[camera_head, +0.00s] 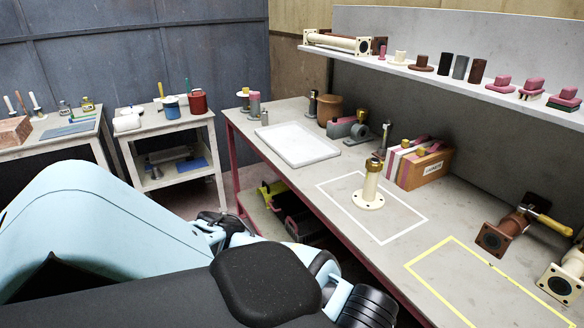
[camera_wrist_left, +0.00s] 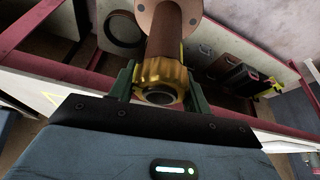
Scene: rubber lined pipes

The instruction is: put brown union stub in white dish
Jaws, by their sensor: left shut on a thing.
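My left gripper (camera_wrist_left: 161,80) shows in the left wrist view, its green fingers shut on either side of a brass union nut. The nut belongs to the brown union stub (camera_wrist_left: 164,40), whose brown pipe runs up from the nut to a round brown flange with bolt holes. The gripper and the held stub cannot be made out in the head view. A shallow white rectangular tray (camera_head: 302,158), the only dish-like white thing I see, lies empty on the bench at its far left part. My right gripper is not in view.
A cream flanged stub (camera_head: 369,192) with a brass top stands upright in the white-outlined rectangle. A box of coloured slabs (camera_head: 420,165) stands behind it. A brown flanged valve (camera_head: 507,230) lies at right beyond the yellow outline. Several parts stand behind the tray. A shelf (camera_head: 440,76) overhangs the bench.

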